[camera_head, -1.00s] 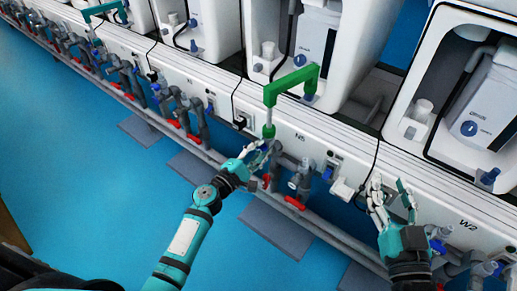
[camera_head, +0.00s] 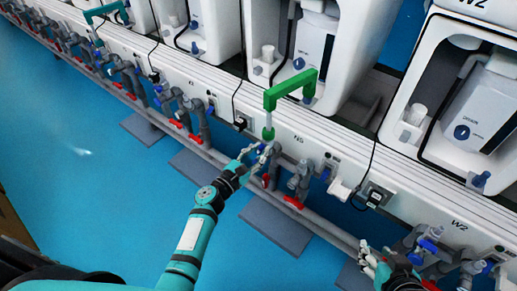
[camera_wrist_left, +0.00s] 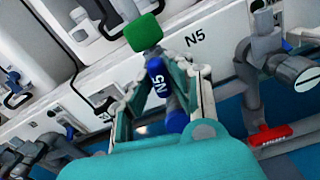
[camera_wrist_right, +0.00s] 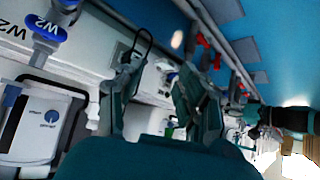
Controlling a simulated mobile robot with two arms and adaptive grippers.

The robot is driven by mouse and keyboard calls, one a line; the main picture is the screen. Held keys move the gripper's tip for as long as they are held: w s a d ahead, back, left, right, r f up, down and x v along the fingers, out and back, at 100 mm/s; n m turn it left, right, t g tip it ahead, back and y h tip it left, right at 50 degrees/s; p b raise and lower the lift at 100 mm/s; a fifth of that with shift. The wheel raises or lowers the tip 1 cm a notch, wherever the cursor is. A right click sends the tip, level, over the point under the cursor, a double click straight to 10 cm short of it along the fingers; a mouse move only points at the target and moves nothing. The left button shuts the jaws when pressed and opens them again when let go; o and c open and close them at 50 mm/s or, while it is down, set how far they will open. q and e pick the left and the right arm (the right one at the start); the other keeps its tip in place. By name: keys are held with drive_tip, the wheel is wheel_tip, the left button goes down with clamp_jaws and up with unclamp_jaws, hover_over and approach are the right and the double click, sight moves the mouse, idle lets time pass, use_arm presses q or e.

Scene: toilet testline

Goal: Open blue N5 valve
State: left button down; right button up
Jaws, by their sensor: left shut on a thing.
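The blue N5 valve (camera_wrist_left: 157,82) has a handle marked N5 and sits between the fingers of my left gripper in the left wrist view. My left gripper (camera_wrist_left: 160,95) is shut on it. In the head view, my left gripper (camera_head: 258,156) is at the pipe just below the green pipe piece, and its fingers hide most of the valve. My right gripper (camera_head: 370,262) is low at the right in the head view, in front of the W2 bench. In the right wrist view, the fingers of my right gripper (camera_wrist_right: 158,95) stand apart with nothing between them.
A green bent pipe (camera_head: 290,88) rises above the N5 spot. Red-handled valves (camera_head: 293,202) and grey pipes line the bench front. Another blue valve (camera_head: 428,246) is near my right gripper. The blue floor (camera_head: 90,180) at the left is clear.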

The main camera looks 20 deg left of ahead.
use_arm(q)
drive_tip(key=shift+f+n+p, duration=0.1)
drive_tip(key=shift+n+p, duration=0.4)
drive_tip(key=shift+n, duration=0.7)
use_arm(e)
drive_tip(key=s+d+f+g, duration=0.1)
drive_tip(key=s+f+g, duration=0.1)
drive_tip(key=s, duration=0.3)
drive_tip(key=shift+s+d+f+g+h, duration=0.15)
drive_tip(key=shift+d+f+g+h, duration=0.2)
drive_tip(key=shift+g, duration=0.25)
use_arm(q)
drive_tip(key=c, duration=1.5)
unclamp_jaws()
drive_tip(key=shift+s, duration=0.1)
drive_tip(key=v, duration=1.2)
